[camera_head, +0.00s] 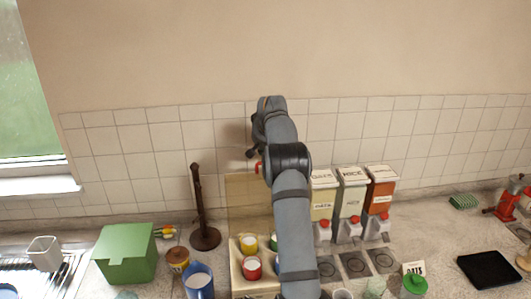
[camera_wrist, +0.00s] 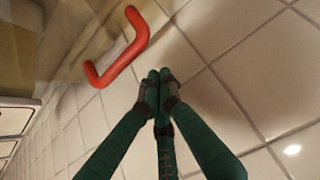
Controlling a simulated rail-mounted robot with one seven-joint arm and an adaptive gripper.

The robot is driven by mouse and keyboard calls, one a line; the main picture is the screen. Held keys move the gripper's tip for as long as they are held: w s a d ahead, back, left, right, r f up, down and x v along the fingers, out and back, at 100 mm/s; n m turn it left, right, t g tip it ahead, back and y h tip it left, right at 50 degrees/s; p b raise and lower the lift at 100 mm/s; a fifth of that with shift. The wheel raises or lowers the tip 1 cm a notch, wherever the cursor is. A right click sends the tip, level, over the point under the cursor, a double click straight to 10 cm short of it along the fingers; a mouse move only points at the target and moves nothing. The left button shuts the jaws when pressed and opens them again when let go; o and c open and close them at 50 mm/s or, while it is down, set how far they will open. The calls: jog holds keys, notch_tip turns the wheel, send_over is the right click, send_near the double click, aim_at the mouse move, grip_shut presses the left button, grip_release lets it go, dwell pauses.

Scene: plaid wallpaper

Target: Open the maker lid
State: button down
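The maker (camera_head: 237,277) is a cream box on the counter with small coloured cups in it, partly hidden by my arm. Its lid (camera_head: 246,203) looks like a see-through tan panel standing upright at the back of the box, near the tiled wall. A red bar handle (camera_wrist: 128,50) is on the lid's edge; a bit of it shows in the head view (camera_head: 258,168). My gripper (camera_wrist: 158,76) has its fingertips together with nothing between them. It is beside the handle, to its right in the wrist view, and not around it. In the head view my gripper (camera_head: 254,140) is partly hidden behind my arm.
The tiled wall (camera_wrist: 245,80) is close in front of my gripper. Labelled dispensers (camera_head: 351,192) stand right of the maker. A dark wooden stand (camera_head: 199,200) and a green box (camera_head: 127,255) are on its left. A black tray (camera_head: 490,269) lies far right.

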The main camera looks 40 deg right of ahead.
jog(key=s+a, duration=0.1)
jog(key=s, duration=0.2)
jog(key=shift+a+b, duration=0.35)
jog(key=shift+a, duration=0.05)
jog(key=shift+s+a+r, duration=0.1)
jog(key=shift+s+r, duration=0.05)
